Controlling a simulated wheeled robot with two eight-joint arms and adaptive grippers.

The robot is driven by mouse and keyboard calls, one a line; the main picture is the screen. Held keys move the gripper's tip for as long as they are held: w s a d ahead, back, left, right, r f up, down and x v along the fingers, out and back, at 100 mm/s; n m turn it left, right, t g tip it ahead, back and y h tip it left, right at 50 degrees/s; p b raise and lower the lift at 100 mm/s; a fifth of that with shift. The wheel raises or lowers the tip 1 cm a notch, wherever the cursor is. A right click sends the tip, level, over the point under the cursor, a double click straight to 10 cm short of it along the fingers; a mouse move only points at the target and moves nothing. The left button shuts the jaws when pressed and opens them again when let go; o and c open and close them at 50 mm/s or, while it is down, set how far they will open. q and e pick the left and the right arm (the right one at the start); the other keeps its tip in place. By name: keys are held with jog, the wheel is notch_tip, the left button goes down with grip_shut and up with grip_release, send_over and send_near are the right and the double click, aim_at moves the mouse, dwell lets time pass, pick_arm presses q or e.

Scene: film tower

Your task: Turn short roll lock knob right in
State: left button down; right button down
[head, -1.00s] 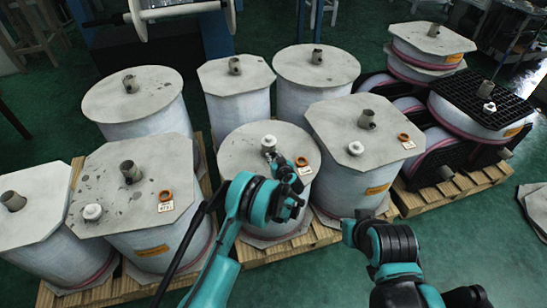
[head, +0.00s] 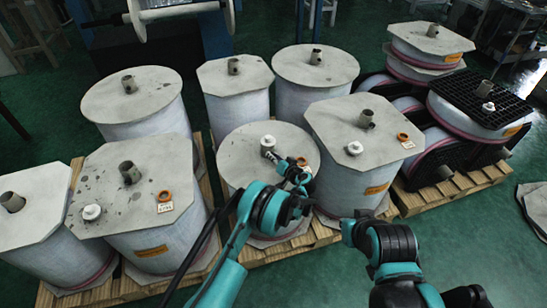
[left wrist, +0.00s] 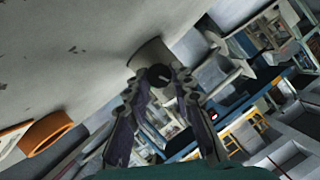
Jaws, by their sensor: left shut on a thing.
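The white knob (head: 268,141) stands on the pale round top of the front middle roll (head: 238,158). In the left wrist view the fingertips (left wrist: 160,80) close around a dark round end, with a pale cylinder (left wrist: 150,54) behind. An orange ring (head: 302,161) lies on the same top, partly behind my wrist; an orange ring also shows in the wrist view (left wrist: 46,132).
The front left roll (head: 130,205) carries its own white knob (head: 92,212) and orange ring (head: 165,195). The front right roll (head: 350,115) stands close beside the middle one. More rolls stand behind on wooden pallets (head: 455,185). Green floor is open at the front right.

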pick_arm(q)
jog(key=shift+m+y, duration=0.3)
dwell(0.4)
jog(key=c, duration=1.3)
grip_release()
jog(key=v, duration=1.2)
